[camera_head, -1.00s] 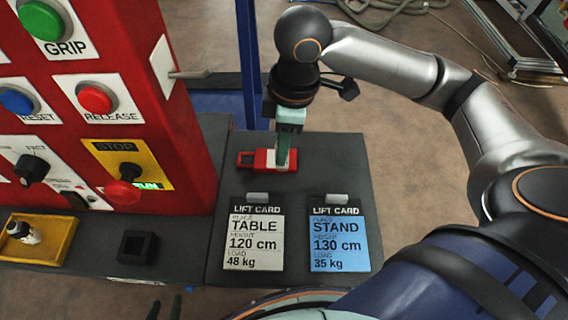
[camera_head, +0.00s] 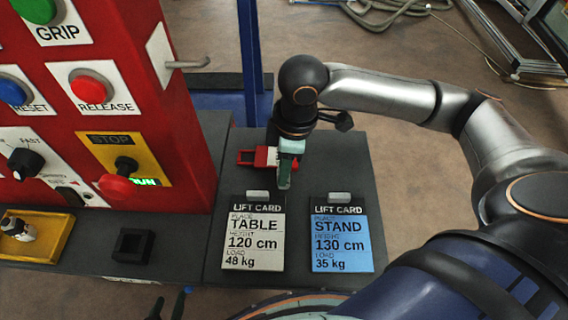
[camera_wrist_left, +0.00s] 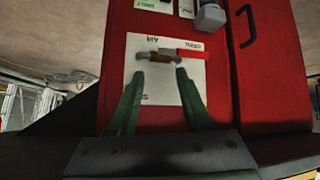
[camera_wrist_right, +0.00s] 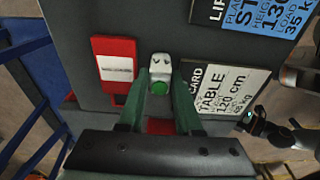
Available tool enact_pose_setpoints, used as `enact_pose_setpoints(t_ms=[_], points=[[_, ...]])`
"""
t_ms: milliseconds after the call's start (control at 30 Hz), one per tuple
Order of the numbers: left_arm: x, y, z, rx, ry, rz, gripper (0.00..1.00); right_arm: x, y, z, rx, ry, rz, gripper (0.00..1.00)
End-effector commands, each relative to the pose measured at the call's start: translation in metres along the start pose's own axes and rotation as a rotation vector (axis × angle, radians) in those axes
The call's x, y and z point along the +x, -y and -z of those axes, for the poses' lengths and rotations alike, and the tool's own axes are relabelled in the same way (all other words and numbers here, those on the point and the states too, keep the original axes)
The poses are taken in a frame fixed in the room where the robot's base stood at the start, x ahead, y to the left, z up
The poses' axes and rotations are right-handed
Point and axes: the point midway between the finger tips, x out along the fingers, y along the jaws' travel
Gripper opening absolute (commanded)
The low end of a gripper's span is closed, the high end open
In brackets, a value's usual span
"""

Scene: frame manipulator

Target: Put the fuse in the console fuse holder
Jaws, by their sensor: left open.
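My right gripper (camera_head: 284,183) is low over the dark shelf, just above the white lift card. In the right wrist view its fingers (camera_wrist_right: 161,78) close on both sides of a small light grey piece (camera_wrist_right: 160,62) with a round green end, possibly the fuse. A red block (camera_head: 250,157) with a white label lies beside it; it also shows in the right wrist view (camera_wrist_right: 117,48). My left gripper (camera_wrist_left: 161,78) is open and empty, facing a white plate on a red panel. I cannot make out the console fuse holder for certain.
The plate bears a brass valve with a red lever (camera_wrist_left: 190,53). The red console (camera_head: 180,120) carries buttons and a knob. A black square socket (camera_head: 132,258) and a yellow tray (camera_head: 50,250) sit left of the white card (camera_head: 254,255) and blue card (camera_head: 340,257).

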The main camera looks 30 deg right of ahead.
Motion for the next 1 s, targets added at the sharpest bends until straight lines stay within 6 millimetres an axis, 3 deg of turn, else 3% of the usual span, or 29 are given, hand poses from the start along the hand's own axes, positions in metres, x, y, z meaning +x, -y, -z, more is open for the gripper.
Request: enact_pose_setpoints(t_ms=[233,533,667,1000], points=[[0.0,0.003,-0.001,0.0,0.001,0.006,0.5,0.0,0.0,0.0,0.0,0.0,0.001,0.61],[0.001,0.004,-0.004,0.0,0.004,0.008,0.5,-0.003,0.0,0.001,0.0,-0.001,0.0,0.61],[-0.004,0.004,0.001,0.0,0.004,0.009,0.5,-0.022,-0.001,0.001,0.001,-0.002,-0.002,0.61],[-0.016,0.012,0.004,-0.002,0.006,0.032,0.5,-0.094,-0.001,0.002,0.001,-0.003,-0.002,0.61]])
